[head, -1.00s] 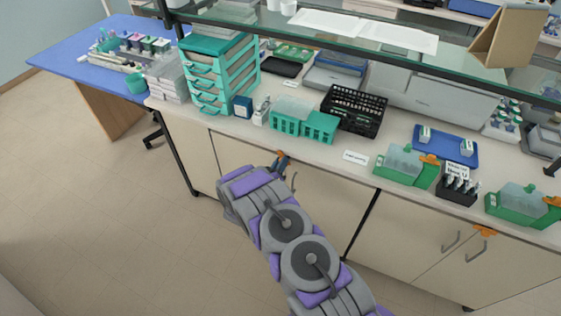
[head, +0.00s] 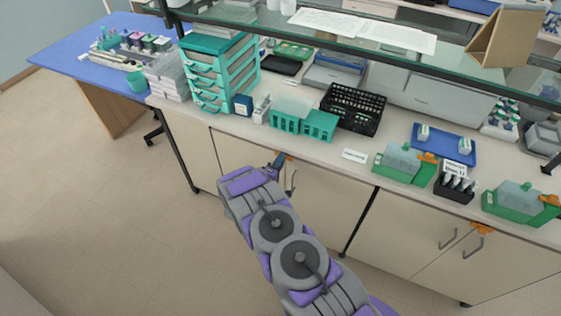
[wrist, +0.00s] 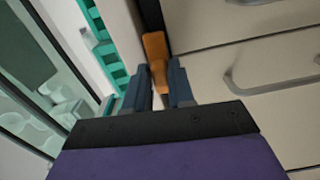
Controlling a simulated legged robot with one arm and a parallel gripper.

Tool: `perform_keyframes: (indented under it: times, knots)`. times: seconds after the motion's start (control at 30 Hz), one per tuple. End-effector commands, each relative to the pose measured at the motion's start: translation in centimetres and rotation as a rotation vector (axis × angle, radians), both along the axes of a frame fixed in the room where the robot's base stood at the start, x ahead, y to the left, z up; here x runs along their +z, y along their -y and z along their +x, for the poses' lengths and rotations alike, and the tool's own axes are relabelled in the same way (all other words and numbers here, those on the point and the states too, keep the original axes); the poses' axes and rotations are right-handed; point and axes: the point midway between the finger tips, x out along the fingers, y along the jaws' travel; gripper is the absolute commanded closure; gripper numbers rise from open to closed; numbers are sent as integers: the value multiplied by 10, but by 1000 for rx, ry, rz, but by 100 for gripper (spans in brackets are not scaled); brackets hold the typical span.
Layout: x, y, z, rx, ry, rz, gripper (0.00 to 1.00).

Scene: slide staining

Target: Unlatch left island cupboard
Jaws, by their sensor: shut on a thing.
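The left island cupboard (head: 325,195) has cream doors under the white bench top. An orange latch (head: 288,156) sits at its upper edge, just below the bench rim. It also shows in the wrist view (wrist: 156,52), between the fingertips. My gripper (head: 277,162) is at the latch, and in the wrist view my gripper (wrist: 166,82) has its two blue-grey fingers shut on the lower end of the latch. A metal bar handle (wrist: 275,72) is on the door to the right in the wrist view. My arm hides part of the cupboard in the head view.
The bench top above holds teal racks (head: 302,122), a black crate (head: 352,108) and a teal drawer unit (head: 208,80). Another orange latch (head: 482,228) is on the right cupboard. The floor (head: 100,240) at the left is clear.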

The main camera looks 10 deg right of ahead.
Motion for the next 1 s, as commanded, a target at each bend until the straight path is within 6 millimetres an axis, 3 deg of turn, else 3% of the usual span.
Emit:
perform_keyframes:
  times: [0.73, 0.77, 1.0]
  knots:
    - [-5, -5, 0, 13, -62, -72, 100]
    - [-5, -5, 0, 13, -62, -72, 76]
    - [-2, -3, -1, 7, -59, -72, 57]
